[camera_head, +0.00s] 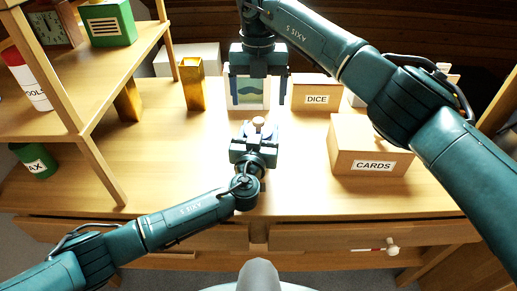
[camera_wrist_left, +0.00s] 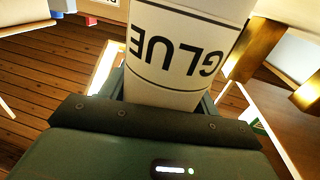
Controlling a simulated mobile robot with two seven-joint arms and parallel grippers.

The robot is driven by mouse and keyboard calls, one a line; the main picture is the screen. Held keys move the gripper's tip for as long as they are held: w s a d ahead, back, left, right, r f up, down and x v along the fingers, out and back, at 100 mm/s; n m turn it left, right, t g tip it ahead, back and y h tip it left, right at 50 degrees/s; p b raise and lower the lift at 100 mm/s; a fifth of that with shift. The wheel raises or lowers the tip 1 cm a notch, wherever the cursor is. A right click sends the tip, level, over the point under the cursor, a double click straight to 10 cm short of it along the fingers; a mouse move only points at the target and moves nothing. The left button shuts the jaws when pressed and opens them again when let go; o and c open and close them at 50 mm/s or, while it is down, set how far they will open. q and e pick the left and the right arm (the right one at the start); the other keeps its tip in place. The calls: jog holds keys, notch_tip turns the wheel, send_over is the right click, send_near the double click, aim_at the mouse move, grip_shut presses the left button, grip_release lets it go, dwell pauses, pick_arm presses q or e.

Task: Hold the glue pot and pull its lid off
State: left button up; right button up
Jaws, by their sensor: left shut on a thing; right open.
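The glue pot (camera_wrist_left: 185,50) is a white cylinder with GLUE lettered on it, upside down in the left wrist view. My left gripper (camera_head: 256,134) is shut around its body. In the head view the pot shows from above just past that gripper, and its pale lid (camera_head: 258,122) with a round knob is on top. My right gripper (camera_head: 257,98) is open, higher in the picture than the lid and apart from it.
A CARDS box (camera_head: 368,148) is on the right. A wooden shelf (camera_head: 100,80) with a green box (camera_head: 108,24) is on the left. The tabletop (camera_head: 340,195) at front right is clear.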

aim_at(259, 120)
pick_arm(q)
jog(key=c, duration=0.5)
pick_arm(e)
jog(key=shift+o, duration=0.9)
jog(key=shift+r, duration=0.2)
notch_tip(259, 120, down, 8)
jog(key=shift+m+t, duration=0.7)
jog(key=shift+m, duration=0.4)
jog(key=c, duration=1.2)
jog(key=shift+r, duration=0.15)
